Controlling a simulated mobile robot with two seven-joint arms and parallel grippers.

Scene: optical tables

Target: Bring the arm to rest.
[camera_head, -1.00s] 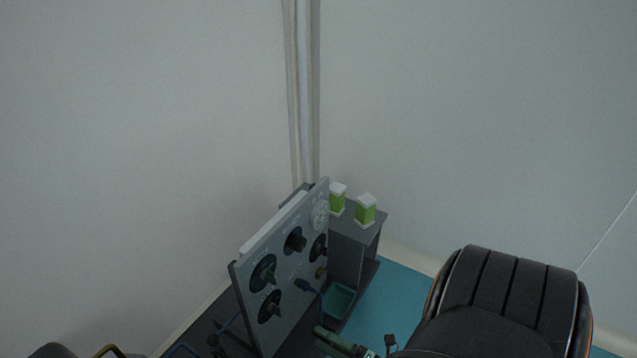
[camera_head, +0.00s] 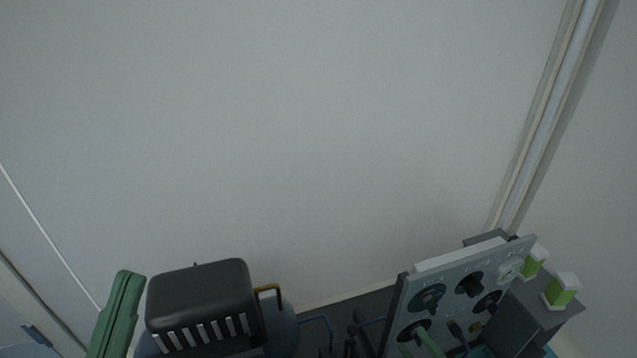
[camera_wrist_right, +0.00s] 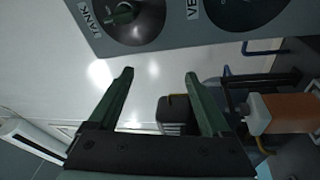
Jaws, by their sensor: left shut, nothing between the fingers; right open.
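My left gripper (camera_head: 130,277) is at the lower left of the head view, its two green fingers together and pointing up, with nothing seen between them. My right gripper (camera_wrist_right: 160,75) shows in the right wrist view with its two green fingers spread apart and empty. Its fingers point toward a grey panel with dark round knobs (camera_wrist_right: 130,18); the gap to it is hard to judge. A green finger-like part (camera_head: 430,342) shows in front of the panel (camera_head: 448,275) in the head view. Most of both arms is hidden.
Two green-and-white blocks (camera_head: 562,290) stand on a grey box (camera_head: 530,308) right of the panel. A black slotted housing (camera_head: 203,297) is next to my left gripper. Plain walls rise behind.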

